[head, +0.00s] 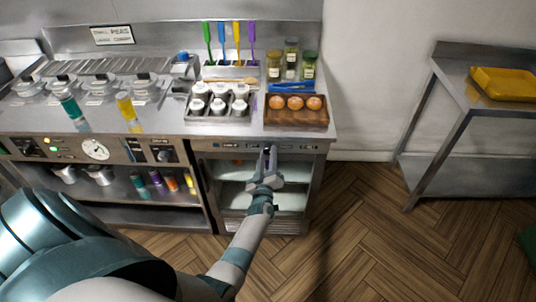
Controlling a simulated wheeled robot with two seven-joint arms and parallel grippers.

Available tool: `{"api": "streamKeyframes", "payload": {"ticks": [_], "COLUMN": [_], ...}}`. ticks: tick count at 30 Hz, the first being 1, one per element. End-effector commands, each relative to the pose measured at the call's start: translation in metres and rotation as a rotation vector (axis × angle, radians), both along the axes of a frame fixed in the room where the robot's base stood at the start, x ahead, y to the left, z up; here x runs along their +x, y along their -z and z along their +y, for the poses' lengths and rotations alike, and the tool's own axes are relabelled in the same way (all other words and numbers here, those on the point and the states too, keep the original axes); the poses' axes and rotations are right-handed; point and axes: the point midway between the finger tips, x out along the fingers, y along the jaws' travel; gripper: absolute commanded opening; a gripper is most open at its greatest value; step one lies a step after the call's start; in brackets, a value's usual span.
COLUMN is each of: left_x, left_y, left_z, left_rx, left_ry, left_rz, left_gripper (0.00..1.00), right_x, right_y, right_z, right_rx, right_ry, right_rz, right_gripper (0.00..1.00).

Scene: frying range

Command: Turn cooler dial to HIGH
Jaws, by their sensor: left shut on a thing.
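The cooler (312,180) stands under the right end of the steel counter, with pale shelves showing inside. Its narrow control strip (230,147) runs along the top of its front, with small markings too fine to read. My left gripper (269,154) reaches up to this strip from the front and is shut on the cooler dial. The fingers hide the dial, so its setting cannot be told. My right gripper is not in view.
On the counter above stand a wooden tray (296,118) of round brown items, a rack of white-topped containers (216,114) and several jars. Another control panel with a round white gauge (95,150) is at left. A side table (440,165) stands right; the floor between is clear.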

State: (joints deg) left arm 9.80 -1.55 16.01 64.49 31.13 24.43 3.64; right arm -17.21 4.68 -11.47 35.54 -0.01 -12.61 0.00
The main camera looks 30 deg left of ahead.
Motion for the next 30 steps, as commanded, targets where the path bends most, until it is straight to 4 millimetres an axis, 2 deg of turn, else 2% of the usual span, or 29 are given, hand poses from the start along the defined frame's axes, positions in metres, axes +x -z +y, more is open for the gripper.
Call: {"api": "streamKeyframes", "payload": {"ticks": [9, 24, 25, 26, 27, 30], "left_x": [-0.0004, -0.0006, -0.0006, -0.0006, -0.0006, -0.0004], "left_y": [0.0010, 0.0018, 0.0018, 0.0018, 0.0016, 0.0011], "left_z": [-0.0009, -0.0007, -0.0007, -0.0007, -0.0006, -0.0004], "left_rx": [0.121, 0.141, 0.141, 0.141, 0.141, 0.141], "left_ry": [0.002, 0.002, 0.002, 0.002, 0.002, 0.001], "left_rz": [0.078, 0.091, 0.091, 0.091, 0.091, 0.090], "left_gripper": [0.09, 0.09, 0.38, 0.45, 0.50, 0.50], "right_x": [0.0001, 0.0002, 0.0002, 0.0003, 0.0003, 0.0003], "right_y": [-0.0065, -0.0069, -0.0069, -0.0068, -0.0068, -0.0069], "right_z": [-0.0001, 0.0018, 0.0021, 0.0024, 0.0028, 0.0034], "right_rx": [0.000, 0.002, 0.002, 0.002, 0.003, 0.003], "right_ry": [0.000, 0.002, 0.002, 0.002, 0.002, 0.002], "right_rz": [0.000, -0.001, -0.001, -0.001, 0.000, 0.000], "right_gripper": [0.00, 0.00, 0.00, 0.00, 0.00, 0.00]}}
